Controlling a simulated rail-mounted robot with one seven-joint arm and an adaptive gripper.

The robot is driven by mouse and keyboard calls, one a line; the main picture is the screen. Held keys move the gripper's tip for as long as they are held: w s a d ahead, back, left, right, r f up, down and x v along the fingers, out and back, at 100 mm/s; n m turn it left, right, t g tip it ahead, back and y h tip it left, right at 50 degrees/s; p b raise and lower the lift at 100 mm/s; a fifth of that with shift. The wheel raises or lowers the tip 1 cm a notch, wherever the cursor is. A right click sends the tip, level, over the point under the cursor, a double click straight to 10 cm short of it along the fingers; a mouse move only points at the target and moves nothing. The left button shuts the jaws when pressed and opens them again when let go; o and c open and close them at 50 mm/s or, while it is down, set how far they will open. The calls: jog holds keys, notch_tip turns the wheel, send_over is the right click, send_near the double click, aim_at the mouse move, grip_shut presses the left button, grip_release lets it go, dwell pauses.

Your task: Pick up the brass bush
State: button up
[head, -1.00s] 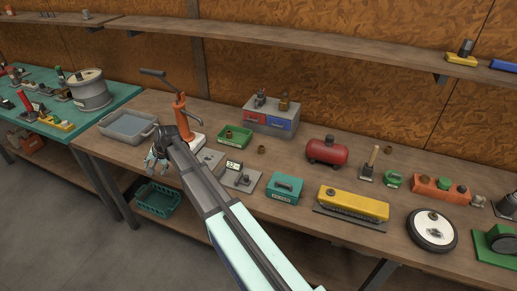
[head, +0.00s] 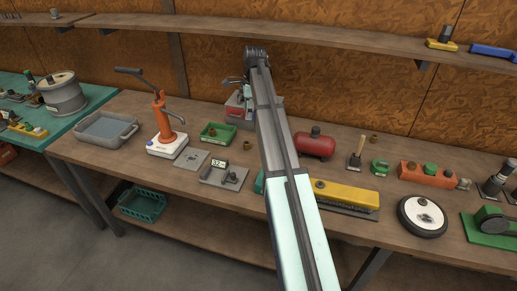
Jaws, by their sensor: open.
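Several small brownish ring-like pieces show, and I cannot tell for certain which is the brass bush. One brown piece (head: 212,131) is in the green tray (head: 228,138). Another small brown piece (head: 373,139) stands on the bench behind and right of the red tank. My gripper (head: 233,80) is raised at the far end of my arm, in front of the back wall and above the grey box with red and blue fronts. It is open, small in view, and apart from the pieces. My arm hides part of the bench middle and the grey box.
The orange hand pump (head: 163,125) stands left of the green tray. The red tank (head: 315,144), yellow box (head: 346,194) and white-faced wheel (head: 422,216) are right of my arm. A shelf (head: 340,42) runs along the wall. A grey tray (head: 104,128) is at the left.

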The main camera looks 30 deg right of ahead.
jog(key=p, duration=0.3)
send_over(247, 142)
jog(key=f, duration=1.1)
jog(key=shift+s+f, duration=0.2)
jog(key=shift+f, duration=0.15)
jog(key=shift+w+a+f+p, duration=0.1)
jog(key=shift+f+p, duration=0.55)
jog(key=shift+f, duration=0.65)
jog(key=shift+a+f+p, duration=0.1)
jog(key=shift+f+p, duration=0.55)
jog(key=shift+f, duration=0.65)
grip_shut()
